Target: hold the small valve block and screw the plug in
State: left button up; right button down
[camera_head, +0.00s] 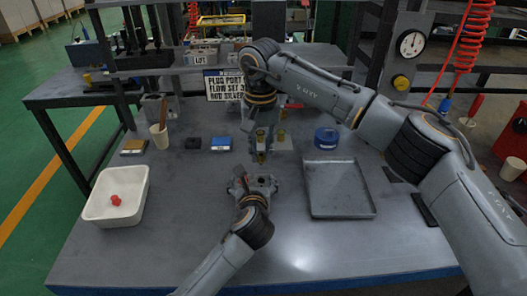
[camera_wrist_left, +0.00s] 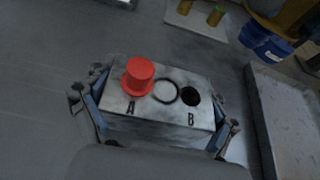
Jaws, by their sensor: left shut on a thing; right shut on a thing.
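The small valve block (camera_wrist_left: 165,100) is grey with ports lettered A and B. A red plug or cap (camera_wrist_left: 138,76) stands upright at A. A dark ring lies in the middle, and the hole at B is open. The block also shows in the head view (camera_head: 265,181). My left gripper (camera_head: 258,190) is shut on the block, one finger on each side. My right gripper (camera_head: 261,150) points down just behind and above the block, shut on a small brass-coloured plug (camera_head: 262,157). Its fingertips are too small to see clearly. More brass plugs stand on a pale plate (camera_wrist_left: 195,20) behind the block.
A sign (camera_head: 224,85) stands at the back. The table between bin and block is clear.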

aim_at(260, 164)
jog(key=shift+f, duration=2.45)
jog(key=shift+f, duration=1)
jog(key=m, duration=1.2)
jog(key=shift+a, duration=0.1)
jog(key=m, duration=0.4)
jog(key=shift+m, duration=0.3)
jog(key=m, duration=0.5)
